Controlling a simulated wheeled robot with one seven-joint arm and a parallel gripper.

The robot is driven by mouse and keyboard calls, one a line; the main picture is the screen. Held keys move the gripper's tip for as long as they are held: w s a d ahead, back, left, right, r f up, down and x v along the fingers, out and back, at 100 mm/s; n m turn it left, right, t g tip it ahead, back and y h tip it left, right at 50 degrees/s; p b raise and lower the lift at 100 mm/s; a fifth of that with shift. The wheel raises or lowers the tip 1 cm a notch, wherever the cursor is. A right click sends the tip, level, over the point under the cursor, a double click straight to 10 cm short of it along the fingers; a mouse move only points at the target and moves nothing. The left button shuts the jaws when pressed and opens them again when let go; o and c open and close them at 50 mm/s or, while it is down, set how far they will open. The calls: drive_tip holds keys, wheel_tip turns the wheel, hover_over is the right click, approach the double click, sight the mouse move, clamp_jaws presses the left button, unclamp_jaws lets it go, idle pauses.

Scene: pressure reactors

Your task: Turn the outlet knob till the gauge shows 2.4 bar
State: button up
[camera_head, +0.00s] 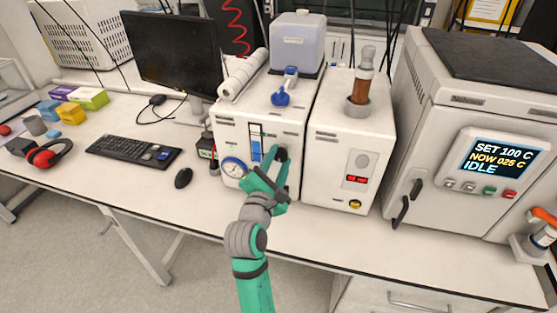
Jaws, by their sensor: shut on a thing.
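The outlet knob (282,154) is a dark round knob on the front of the left white unit (231,131). My gripper (277,163) is at the knob and shut on it; my green fingers partly cover it. The pressure gauge (235,167) is a round white dial with a blue rim, low on the left of the same front. Its needle reading is too small to tell. A blue vertical flow tube (255,148) sits between the gauge and the knob.
A second white unit (338,138) with a red display and a brown bottle (362,78) stands to the right. An oven (447,120) is further right. A monitor (172,52), keyboard (133,149) and mouse (183,178) are left. The bench front edge is clear.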

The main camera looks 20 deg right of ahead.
drive_tip(key=shift+f, duration=0.1)
drive_tip(key=o, duration=1.1)
drive_tip(key=shift+c, duration=0.2)
drive_tip(key=v, duration=1.1)
drive_tip(key=shift+w, duration=0.1)
